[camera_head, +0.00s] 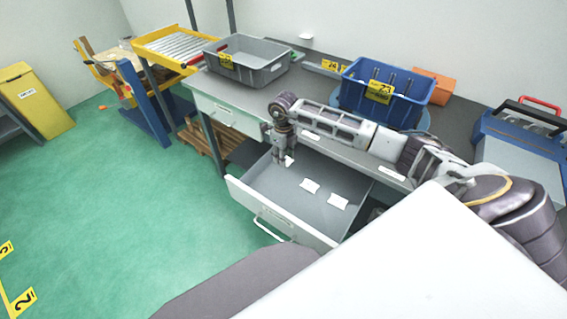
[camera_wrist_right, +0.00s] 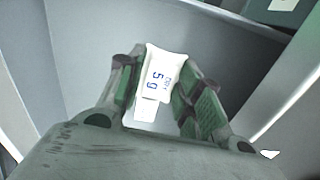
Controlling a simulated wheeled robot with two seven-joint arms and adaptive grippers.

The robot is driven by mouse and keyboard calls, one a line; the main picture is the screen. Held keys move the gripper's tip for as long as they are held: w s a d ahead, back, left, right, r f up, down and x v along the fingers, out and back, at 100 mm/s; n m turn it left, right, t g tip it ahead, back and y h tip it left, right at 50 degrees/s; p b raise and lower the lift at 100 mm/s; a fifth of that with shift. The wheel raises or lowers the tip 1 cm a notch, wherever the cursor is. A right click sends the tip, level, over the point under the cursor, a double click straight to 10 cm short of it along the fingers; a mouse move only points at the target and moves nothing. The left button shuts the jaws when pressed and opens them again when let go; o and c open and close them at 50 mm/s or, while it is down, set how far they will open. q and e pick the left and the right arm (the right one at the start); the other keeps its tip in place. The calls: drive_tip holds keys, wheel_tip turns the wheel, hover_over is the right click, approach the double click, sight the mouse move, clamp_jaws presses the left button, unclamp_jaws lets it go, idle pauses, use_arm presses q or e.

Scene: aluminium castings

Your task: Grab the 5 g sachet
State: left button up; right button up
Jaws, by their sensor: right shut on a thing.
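The white sachet marked "5 g" (camera_wrist_right: 160,76) is between the fingers of my right gripper (camera_wrist_right: 155,92) in the right wrist view. The gripper is shut on it. In the head view my right gripper (camera_head: 282,157) reaches down into the open drawer (camera_head: 262,190), and the held sachet (camera_head: 289,161) shows as a small white patch at its fingertips. Two other white sachets lie apart on the drawer floor, one in the middle (camera_head: 310,186) and one to its right (camera_head: 338,202). Their print is too small to read. My left gripper is not in view.
The drawer is pulled out under a grey workbench (camera_head: 325,92). On the bench stand a grey crate (camera_head: 262,72), a blue crate numbered 23 (camera_head: 405,107) and an orange box (camera_head: 435,87). The drawer walls surround my right gripper. Green floor (camera_head: 130,210) at left is open.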

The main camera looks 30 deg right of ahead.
wheel_tip(320, 180, up, 3)
drive_tip(key=shift+f, duration=0.2)
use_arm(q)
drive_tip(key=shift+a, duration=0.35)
use_arm(e)
drive_tip(key=shift+r, duration=0.15)
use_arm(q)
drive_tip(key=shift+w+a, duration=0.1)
